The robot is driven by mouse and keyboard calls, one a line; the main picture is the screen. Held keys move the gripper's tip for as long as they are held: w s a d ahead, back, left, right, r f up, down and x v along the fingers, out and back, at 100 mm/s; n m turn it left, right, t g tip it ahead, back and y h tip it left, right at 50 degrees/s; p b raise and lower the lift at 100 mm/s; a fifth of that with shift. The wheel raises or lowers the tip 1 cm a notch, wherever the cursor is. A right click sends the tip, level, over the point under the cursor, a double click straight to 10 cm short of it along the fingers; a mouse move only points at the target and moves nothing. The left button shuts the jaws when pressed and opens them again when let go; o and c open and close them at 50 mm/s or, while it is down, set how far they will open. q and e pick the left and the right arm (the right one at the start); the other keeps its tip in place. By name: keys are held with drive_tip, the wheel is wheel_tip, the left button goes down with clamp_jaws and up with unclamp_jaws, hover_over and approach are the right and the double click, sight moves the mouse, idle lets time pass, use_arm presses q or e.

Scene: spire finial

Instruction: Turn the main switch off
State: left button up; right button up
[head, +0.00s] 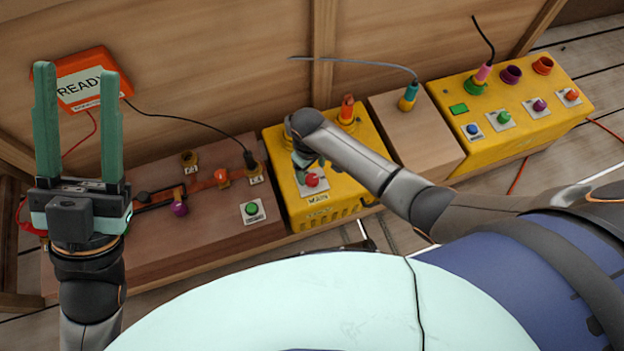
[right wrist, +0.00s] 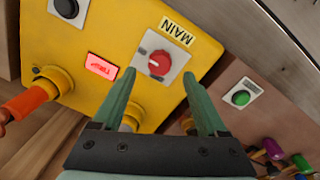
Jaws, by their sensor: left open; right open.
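The main switch is a red round knob (head: 312,180) on a white plate on the yellow box (head: 353,205). In the right wrist view the knob (right wrist: 159,63) shows a pale pointer mark, beside a MAIN label (right wrist: 178,30). My right gripper (right wrist: 157,74) is open, its green fingers apart, with the knob showing between their tips; I cannot tell whether they touch it. In the head view my right wrist hides most of that gripper. My left gripper (head: 77,72) is open and empty, raised at the far left, away from the switch.
A lit red indicator (right wrist: 101,66) is beside the switch. An orange READY sign (head: 85,80) is at the back left. The wooden bench holds a green button (head: 252,208) left of the yellow box. Another yellow box (head: 520,110) with several buttons and sockets stands right. Cables run behind.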

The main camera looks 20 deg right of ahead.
sight(312, 179)
use_arm(q)
wheel_tip(312, 179, down, 3)
drive_tip(key=shift+w+d+f+n+b, duration=0.1)
drive_tip(key=shift+n+b, duration=0.3)
drive_tip(key=shift+b, duration=0.65)
use_arm(e)
wheel_tip(312, 179, down, 5)
drive_tip(key=shift+w+d+r, duration=0.1)
clamp_jaws()
